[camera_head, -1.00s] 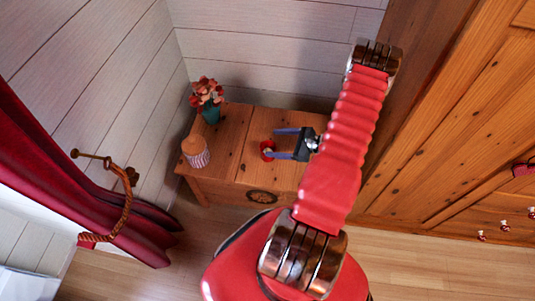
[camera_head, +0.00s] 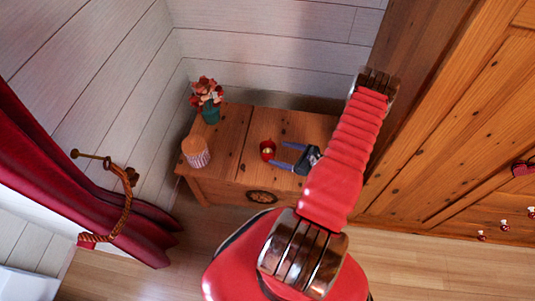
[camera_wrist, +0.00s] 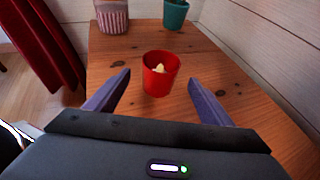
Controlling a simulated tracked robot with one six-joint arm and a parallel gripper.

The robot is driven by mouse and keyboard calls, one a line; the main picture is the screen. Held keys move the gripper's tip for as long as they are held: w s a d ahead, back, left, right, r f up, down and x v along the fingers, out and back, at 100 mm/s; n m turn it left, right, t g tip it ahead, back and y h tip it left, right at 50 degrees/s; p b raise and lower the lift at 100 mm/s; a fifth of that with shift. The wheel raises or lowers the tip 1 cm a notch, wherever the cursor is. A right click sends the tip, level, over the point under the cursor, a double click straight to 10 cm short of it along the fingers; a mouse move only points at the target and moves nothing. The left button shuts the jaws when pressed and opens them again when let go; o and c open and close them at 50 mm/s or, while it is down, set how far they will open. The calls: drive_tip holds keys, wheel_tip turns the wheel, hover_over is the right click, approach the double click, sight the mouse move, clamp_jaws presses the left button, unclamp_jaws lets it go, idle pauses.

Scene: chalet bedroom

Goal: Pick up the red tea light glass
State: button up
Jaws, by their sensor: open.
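The red tea light glass (camera_head: 267,150) stands upright on the wooden chest (camera_head: 230,143). In the wrist view the glass (camera_wrist: 160,73) shows a pale candle inside and sits ahead of the fingers, roughly midway between their lines. My gripper (camera_head: 282,154) is open and empty, with two blue fingers pointing at the glass from its right in the head view. In the wrist view my gripper (camera_wrist: 160,85) has its fingertips to either side of the glass's near side, apart from it.
A striped jar with a wooden lid (camera_head: 196,152) stands at the chest's left end. A teal vase with red flowers (camera_head: 210,112) stands behind it. White plank walls (camera_head: 270,60) close in behind. A red curtain (camera_head: 90,190) hangs at left, and a wooden wardrobe (camera_head: 450,130) stands at right.

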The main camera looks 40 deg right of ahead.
sight(261, 148)
drive_tip(key=x, duration=0.6)
drive_tip(key=shift+w+a+f, duration=0.1)
drive_tip(key=shift+w, duration=0.15)
drive_tip(key=shift+w, duration=0.1)
drive_tip(key=shift+x, duration=2.55)
drive_tip(key=shift+c, duration=0.5)
drive_tip(key=c, duration=1.1)
drive_tip(key=shift+r, duration=5.1)
